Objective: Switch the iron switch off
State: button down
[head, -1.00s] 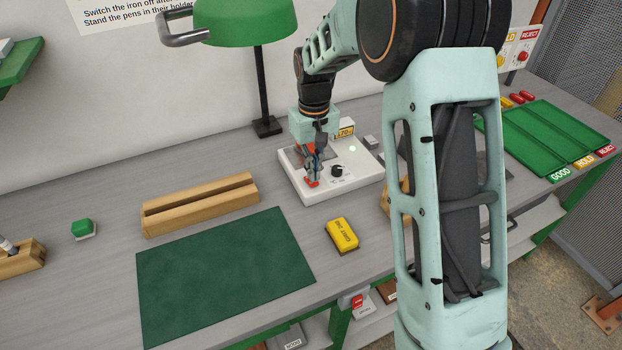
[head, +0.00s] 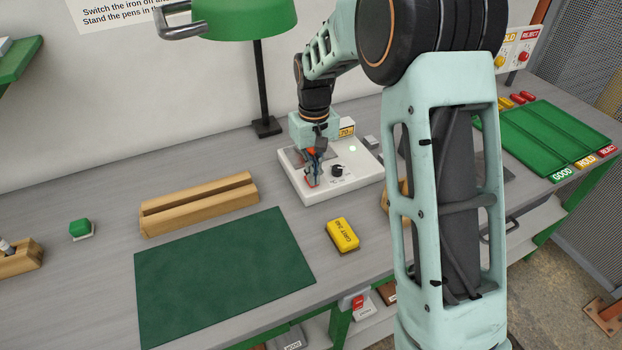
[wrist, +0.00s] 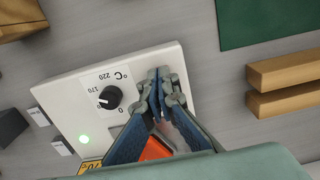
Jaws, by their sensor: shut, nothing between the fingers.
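The white iron station (head: 292,184) stands on the bench, with a black dial (head: 338,171) and a pale green lit lamp (head: 352,148). In the wrist view the dial (wrist: 110,97) and glowing lamp (wrist: 84,140) are clear. My gripper (head: 312,183) is shut and empty, pointing down at the station's front left, beside the dial. In the wrist view my fingertips (wrist: 161,76) lie over the panel's edge area.
An orange piece (wrist: 155,149) shows behind the fingers. A slotted wooden block (head: 200,205), a green mat (head: 225,275) and a yellow block (head: 342,235) lie nearby. A green lamp (head: 262,90) stands behind the station. Green trays (head: 555,140) are at the right.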

jog(key=shift+f, duration=0.25)
jog(key=shift+r, duration=0.15)
jog(key=shift+r+p, duration=2.4)
jog(key=shift+r, duration=1.05)
